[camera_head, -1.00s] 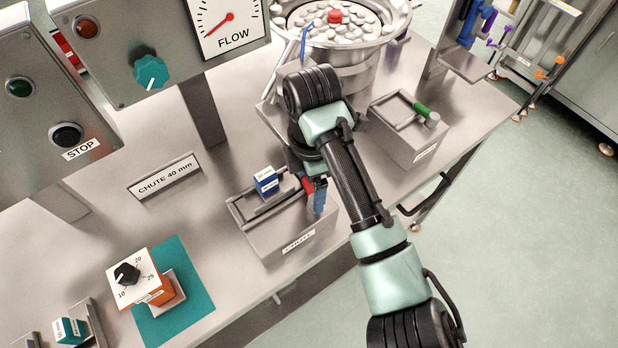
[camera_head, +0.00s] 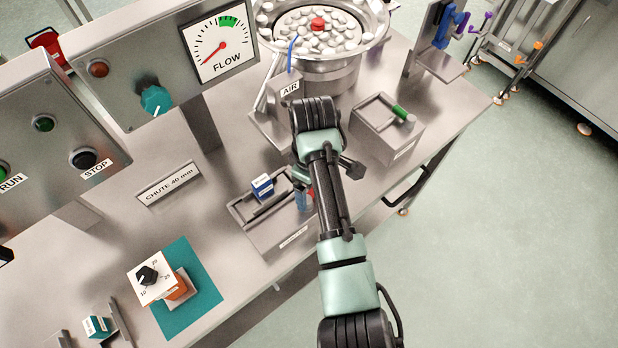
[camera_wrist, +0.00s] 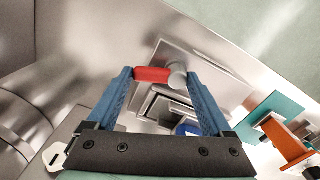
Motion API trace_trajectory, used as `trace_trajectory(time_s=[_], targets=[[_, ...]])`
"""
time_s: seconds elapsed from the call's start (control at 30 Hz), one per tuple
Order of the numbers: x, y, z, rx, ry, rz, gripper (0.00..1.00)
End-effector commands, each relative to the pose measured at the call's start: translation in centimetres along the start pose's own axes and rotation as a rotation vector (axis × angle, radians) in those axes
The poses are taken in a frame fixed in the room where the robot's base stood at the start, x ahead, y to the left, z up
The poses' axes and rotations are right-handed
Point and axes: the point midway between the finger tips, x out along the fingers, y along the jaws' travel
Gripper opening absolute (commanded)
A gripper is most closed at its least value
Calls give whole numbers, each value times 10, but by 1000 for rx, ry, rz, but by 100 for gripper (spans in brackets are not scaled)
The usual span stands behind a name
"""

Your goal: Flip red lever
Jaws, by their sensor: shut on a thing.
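The red lever (camera_wrist: 150,74) is a short red handle beside a round grey knob at the end of the metal chute box (camera_head: 268,236). In the wrist view it lies between the blue fingertips of my gripper (camera_wrist: 156,76), which is shut on it. In the head view my gripper (camera_head: 305,197) is at the right end of the chute box; my arm hides most of the lever there. A blue block (camera_head: 262,187) sits in the box's channel and also shows in the wrist view (camera_wrist: 187,128).
A box with a green handle (camera_head: 400,112) stands to the right. Behind are a bowl of white caps (camera_head: 330,66) and a FLOW gauge (camera_head: 220,45). An orange block with a dial (camera_head: 180,287) sits on a teal mat (camera_head: 205,300) at front left.

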Motion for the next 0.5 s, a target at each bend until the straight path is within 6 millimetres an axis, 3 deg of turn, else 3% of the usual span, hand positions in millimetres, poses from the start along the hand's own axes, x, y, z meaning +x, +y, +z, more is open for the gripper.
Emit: trace_trajectory(time_s=[0.5], targets=[[-2, -1, 6, 323, 1, 1, 29]])
